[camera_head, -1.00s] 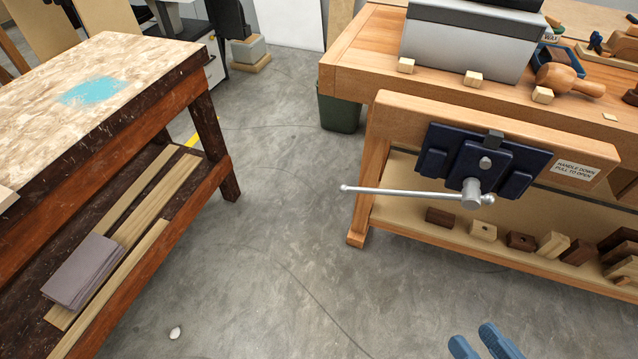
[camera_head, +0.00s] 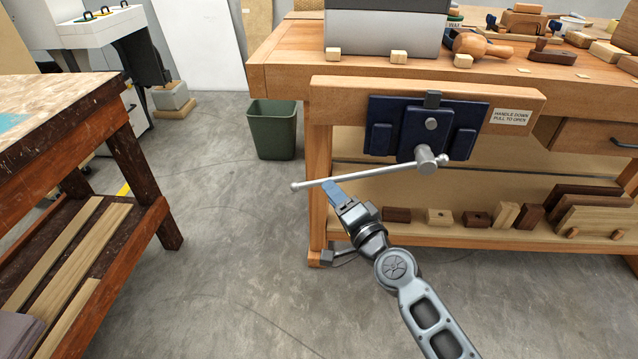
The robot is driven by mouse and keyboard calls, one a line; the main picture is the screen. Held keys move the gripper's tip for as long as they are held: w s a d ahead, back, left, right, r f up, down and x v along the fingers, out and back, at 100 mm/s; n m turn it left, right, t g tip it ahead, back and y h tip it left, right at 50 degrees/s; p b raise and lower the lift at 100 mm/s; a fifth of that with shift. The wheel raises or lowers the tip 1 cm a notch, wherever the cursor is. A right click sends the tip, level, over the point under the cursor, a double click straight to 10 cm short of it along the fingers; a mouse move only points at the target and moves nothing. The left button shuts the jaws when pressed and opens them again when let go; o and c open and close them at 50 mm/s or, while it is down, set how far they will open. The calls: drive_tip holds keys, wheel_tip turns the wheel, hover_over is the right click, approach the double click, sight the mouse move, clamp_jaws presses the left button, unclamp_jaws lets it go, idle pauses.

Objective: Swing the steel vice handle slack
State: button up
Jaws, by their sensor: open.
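The steel vice handle (camera_head: 375,172) is a long bar with ball ends. It passes through the round screw boss (camera_head: 426,160) and sticks out mostly to the left, nearly level, its left end slightly lower. The dark blue vice (camera_head: 396,108) is mounted on the wooden bench front. My gripper (camera_head: 330,190), with blue fingers, is open just below the handle, near its left part. The fingertips overlap the bar's lower edge in the picture; I cannot tell whether they touch it.
A label (camera_head: 512,117) beside the vice reads "HANDLE DOWN PULL TO OPEN". The workbench's lower shelf (camera_head: 385,190) holds several wood blocks. A green bin (camera_head: 272,130) stands left of the bench. A paint-marked table (camera_head: 50,130) is at left. Floor between them is clear.

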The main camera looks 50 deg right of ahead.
drive_tip(key=x, duration=0.7)
drive_tip(key=shift+w+p, duration=0.25)
drive_tip(key=shift+p, duration=0.15)
drive_tip(key=shift+d, duration=0.1)
clamp_jaws()
